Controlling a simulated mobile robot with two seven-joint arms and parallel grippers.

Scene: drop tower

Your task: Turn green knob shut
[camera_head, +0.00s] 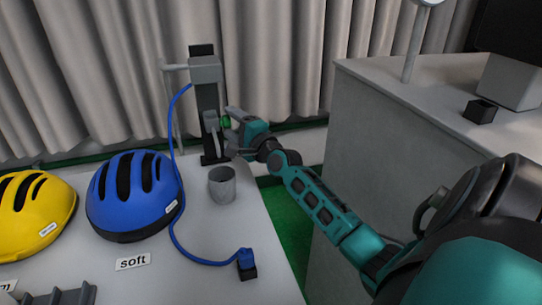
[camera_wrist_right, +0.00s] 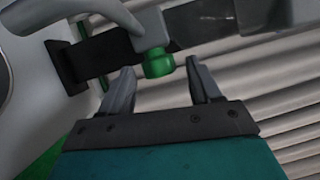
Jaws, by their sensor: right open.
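The green knob (camera_head: 226,122) sits on the side of the dark upright tower (camera_head: 208,98) at the back of the table. In the right wrist view the green knob (camera_wrist_right: 158,63) hangs on a grey fitting, just beyond the fingertips and between their lines. My right gripper (camera_head: 229,120) reaches in from the right at the knob's height. In the wrist view the right gripper (camera_wrist_right: 162,65) is open, with a finger on each side and nothing held. I cannot tell whether a finger touches the knob. My left gripper is not in view.
A grey cup (camera_head: 222,186) stands in front of the tower. A blue hose (camera_head: 174,200) runs down to a small blue-and-black block (camera_head: 246,262). Blue (camera_head: 132,194) and yellow (camera_head: 32,213) helmets lie left, with a "soft" label (camera_head: 133,262). A grey counter (camera_head: 375,140) stands right.

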